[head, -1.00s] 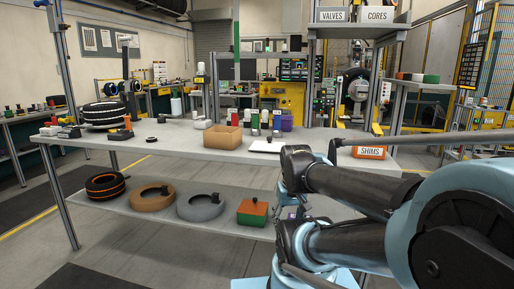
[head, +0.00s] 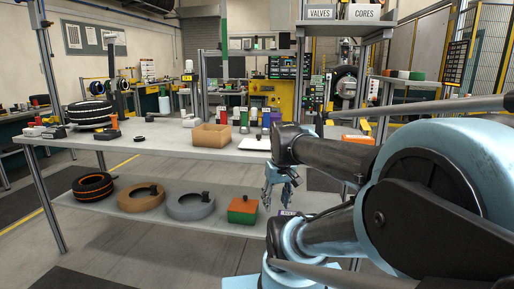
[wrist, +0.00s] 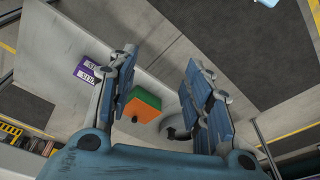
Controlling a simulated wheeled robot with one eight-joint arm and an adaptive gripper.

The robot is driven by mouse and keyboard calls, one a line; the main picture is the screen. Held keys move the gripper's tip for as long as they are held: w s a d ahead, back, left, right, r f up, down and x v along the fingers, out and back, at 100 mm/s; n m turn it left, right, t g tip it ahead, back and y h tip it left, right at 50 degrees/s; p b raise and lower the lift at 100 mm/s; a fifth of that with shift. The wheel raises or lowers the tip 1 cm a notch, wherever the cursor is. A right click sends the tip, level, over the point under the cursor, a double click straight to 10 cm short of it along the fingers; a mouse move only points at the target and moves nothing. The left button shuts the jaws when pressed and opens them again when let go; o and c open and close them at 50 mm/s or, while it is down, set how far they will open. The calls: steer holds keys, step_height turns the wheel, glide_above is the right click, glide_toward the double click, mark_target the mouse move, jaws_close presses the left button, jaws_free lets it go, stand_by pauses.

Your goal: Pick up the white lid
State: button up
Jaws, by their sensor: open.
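A flat white piece (head: 257,142), which may be the white lid, lies on the upper table top right of the cardboard box; I cannot tell for sure. My arm partly covers its right side. My gripper (head: 280,203) is open and empty, fingers pointing down, lower in the picture than the table top and near the lower shelf's right part. In the wrist view my gripper (wrist: 162,62) shows its two blue fingers spread apart with nothing held. No white lid is recognisable between them there.
The lower shelf (head: 130,222) holds a green and orange box (head: 243,210), a grey ring (head: 190,206), a tan ring (head: 141,198) and a black tyre (head: 93,186). A purple box (wrist: 87,70) shows in the wrist view. A cardboard box (head: 211,137) stands on the table top.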

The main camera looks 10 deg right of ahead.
steer(key=w+d+r+n+y, duration=0.15)
steer(key=w+r+n, duration=0.25)
steer(key=w+r, duration=0.7)
steer(key=w+d+r+n+y, duration=0.1)
steer(key=w+d+r+n, duration=0.35)
steer(key=w, duration=0.95)
steer(key=w+d+r+n+y, duration=0.15)
steer(key=w+r+n, duration=0.25)
steer(key=w+r, duration=0.85)
glide_toward(257, 142)
steer(key=w, duration=0.3)
steer(key=shift+w+f+g, duration=0.15)
steer(key=shift+w+g, duration=0.15)
steer(key=shift+x, duration=2.75)
steer(key=shift+s, duration=0.2)
jaws_close()
